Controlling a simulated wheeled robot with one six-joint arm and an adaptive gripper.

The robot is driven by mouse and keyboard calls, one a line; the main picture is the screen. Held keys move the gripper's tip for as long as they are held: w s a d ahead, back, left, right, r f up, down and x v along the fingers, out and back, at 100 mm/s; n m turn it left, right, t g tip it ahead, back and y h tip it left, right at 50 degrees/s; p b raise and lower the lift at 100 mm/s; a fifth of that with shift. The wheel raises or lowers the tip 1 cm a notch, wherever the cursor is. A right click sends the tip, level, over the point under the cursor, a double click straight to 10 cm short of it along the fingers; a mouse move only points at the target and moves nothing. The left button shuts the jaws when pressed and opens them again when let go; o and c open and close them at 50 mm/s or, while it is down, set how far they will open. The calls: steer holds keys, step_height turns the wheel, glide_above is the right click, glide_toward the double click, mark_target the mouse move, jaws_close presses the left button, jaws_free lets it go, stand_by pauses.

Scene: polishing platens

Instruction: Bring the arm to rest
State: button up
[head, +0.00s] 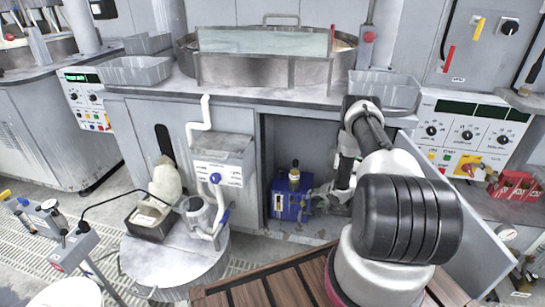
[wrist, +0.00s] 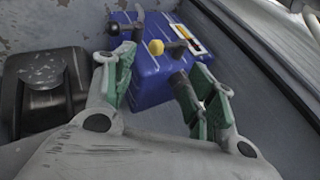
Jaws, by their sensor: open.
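My arm reaches forward and down from the lower right of the head view into an open cabinet under the polishing bench. My gripper shows in the wrist view (wrist: 160,95) with its two green-padded fingers spread apart and nothing between them. A blue box (wrist: 150,65) with a yellow knob and black fittings lies just beyond the fingertips. The same blue box stands on the cabinet floor in the head view (head: 290,200), left of my gripper. I cannot tell whether a finger touches it.
The cabinet's open door (head: 470,225) stands close to the right of my arm. The bench top (head: 240,95) is above the gripper and carries grey trays (head: 385,90) and a round platen basin (head: 205,65). A dark block (wrist: 45,90) is left of the fingers. A round drum (head: 175,265) stands left of the cabinet.

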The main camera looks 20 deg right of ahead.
steer(key=s+d+f+n+g+h, duration=0.2)
steer(key=s+f+g, duration=0.3)
steer(key=s, duration=0.7)
steer(key=s+d+r+n+g, duration=0.1)
steer(key=s+d+r+g, duration=0.1)
steer(key=s+r, duration=0.3)
steer(key=s+a+r+n+g+h, duration=0.1)
steer(key=s+a+r, duration=0.1)
steer(key=r, duration=1)
steer(key=s+a+r+g, duration=0.2)
steer(key=s+r, duration=0.1)
steer(key=r, duration=1)
steer(key=s+a+r+n+g+h, duration=0.1)
steer(key=s+a+r, duration=0.1)
steer(key=r, duration=1)
steer(key=s+a+r+n+t, duration=0.1)
steer(key=s+a+r+t, duration=0.1)
steer(key=s+a+r, duration=0.3)
steer(key=s+a+r+n+t, duration=0.1)
steer(key=s+a+r+t, duration=0.2)
steer(key=r, duration=1.1)
steer(key=s+a+r+n+t+y, duration=0.1)
steer(key=s+a+r+t, duration=0.1)
steer(key=s+a+r, duration=0.4)
step_height(320, 180, up, 3)
steer(key=shift+s+a+r+t, duration=0.15)
steer(key=shift+s+a+t, duration=0.2)
steer(key=shift+a, duration=0.75)
